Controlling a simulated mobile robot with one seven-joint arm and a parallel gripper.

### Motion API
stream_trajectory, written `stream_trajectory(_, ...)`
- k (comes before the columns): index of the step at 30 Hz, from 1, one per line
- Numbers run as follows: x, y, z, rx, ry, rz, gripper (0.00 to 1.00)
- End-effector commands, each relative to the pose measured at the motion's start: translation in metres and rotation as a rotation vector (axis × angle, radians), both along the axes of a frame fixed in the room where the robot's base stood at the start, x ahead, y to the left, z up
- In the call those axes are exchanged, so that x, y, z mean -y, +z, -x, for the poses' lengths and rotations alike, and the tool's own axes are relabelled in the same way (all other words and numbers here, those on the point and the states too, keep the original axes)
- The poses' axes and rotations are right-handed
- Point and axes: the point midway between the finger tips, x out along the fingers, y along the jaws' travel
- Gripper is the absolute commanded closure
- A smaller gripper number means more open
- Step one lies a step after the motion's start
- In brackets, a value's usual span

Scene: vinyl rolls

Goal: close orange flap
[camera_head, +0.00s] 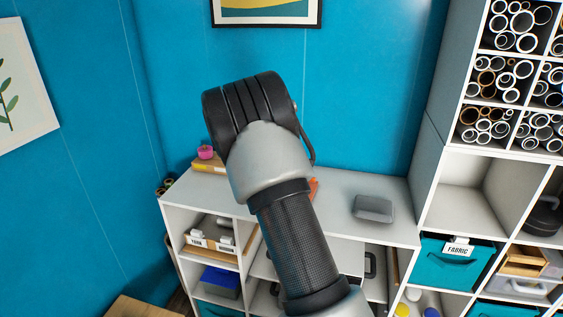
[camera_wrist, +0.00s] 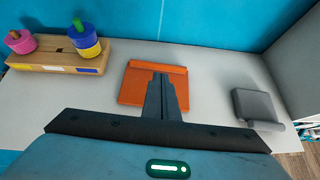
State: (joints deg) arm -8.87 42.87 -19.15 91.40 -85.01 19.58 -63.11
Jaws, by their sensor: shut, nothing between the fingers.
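An orange flat piece (camera_wrist: 130,87) lies on the white cabinet top in the wrist view, with a strip along its far edge. I take it for the orange flap; whether it is open or closed is hard to tell. A small orange part (camera_head: 315,186) shows beside my arm in the head view, the rest hidden. My gripper (camera_wrist: 161,80) is shut and empty, its fingers over the middle of the orange piece and hiding part of it. I cannot tell whether they touch it. The head view does not show the fingers.
A wooden stand (camera_wrist: 60,53) with coloured pieces is at left on the cabinet top (camera_wrist: 215,85). A grey box (camera_wrist: 257,106), also in the head view (camera_head: 373,208), is at right. A blue wall (camera_wrist: 180,20) stands behind and a tall shelf (camera_head: 455,185) at right.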

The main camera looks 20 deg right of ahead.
Motion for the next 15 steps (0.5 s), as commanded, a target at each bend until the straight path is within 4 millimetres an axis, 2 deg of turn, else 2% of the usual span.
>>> stream_trajectory(5,-0.003,0.018,0.001,0.001,0.0,0.001,1.0)
stream_trajectory(10,-0.01,0.055,0.003,0.002,-0.003,-0.001,1.0)
stream_trajectory(11,0.0,0.045,-0.004,0.001,-0.006,0.0,1.0)
stream_trajectory(15,0.023,0.05,-0.031,0.003,-0.009,-0.002,1.0)
